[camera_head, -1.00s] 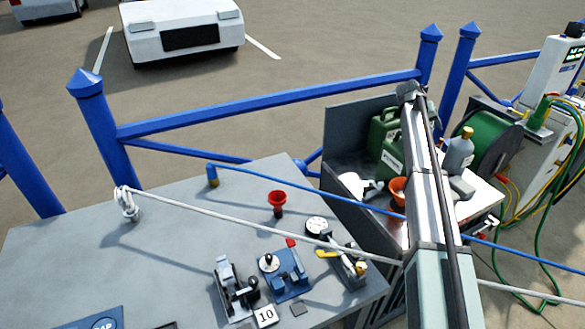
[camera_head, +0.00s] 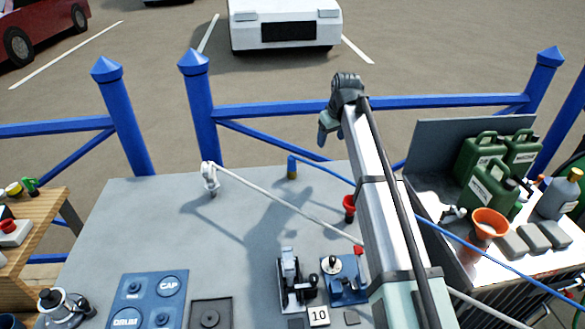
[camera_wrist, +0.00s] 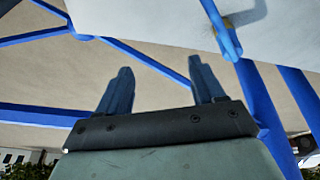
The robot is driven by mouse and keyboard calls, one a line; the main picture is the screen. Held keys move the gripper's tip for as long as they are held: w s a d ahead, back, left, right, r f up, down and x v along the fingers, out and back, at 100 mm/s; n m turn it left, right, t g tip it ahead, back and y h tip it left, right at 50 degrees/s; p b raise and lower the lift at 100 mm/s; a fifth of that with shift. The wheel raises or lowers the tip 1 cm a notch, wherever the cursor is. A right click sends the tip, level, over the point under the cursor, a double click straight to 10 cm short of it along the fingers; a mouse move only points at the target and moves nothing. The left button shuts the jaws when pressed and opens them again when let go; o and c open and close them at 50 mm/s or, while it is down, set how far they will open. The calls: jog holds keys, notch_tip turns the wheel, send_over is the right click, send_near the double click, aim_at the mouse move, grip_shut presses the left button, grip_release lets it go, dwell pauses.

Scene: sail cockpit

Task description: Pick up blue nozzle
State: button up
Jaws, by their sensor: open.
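The blue nozzle (camera_head: 291,165) stands near the far edge of the grey table (camera_head: 130,215) with a blue hose running right from its top. A brassy yellow piece is at its lower end. It shows at the top right of the wrist view (camera_wrist: 229,42), beyond my right finger and apart from it. My gripper (camera_head: 325,130) is raised to the right of the nozzle, near the blue railing. In the wrist view my gripper (camera_wrist: 163,76) is open, with nothing between its two fingers.
A white nozzle (camera_head: 210,180) with a white hose stands left of the blue one. Winches and a blue panel (camera_head: 153,295) lie nearer. Green cans (camera_head: 490,185) stand right. The far table between the nozzles is clear.

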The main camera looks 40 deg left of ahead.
aim_at(294, 158)
jog(key=s+a+n+g+y, duration=0.1)
jog(key=s+a+n, duration=0.2)
jog(key=s+a, duration=0.4)
jog(key=x, duration=0.2)
jog(key=s+x, duration=0.1)
jog(key=x, duration=0.2)
jog(key=d+x, duration=0.1)
jog(key=x, duration=0.1)
jog(key=shift+s+a+f, duration=0.15)
jog(key=shift+f, duration=0.4)
jog(key=shift+s+d+x, duration=0.1)
jog(key=shift+s+x, duration=0.05)
jog(key=shift+x, duration=1.15)
jog(key=shift+s+d+x, duration=0.15)
jog(key=shift+x, duration=1.2)
jog(key=shift+f, duration=0.1)
jog(key=shift+c, duration=0.2)
jog(key=c, duration=1.1)
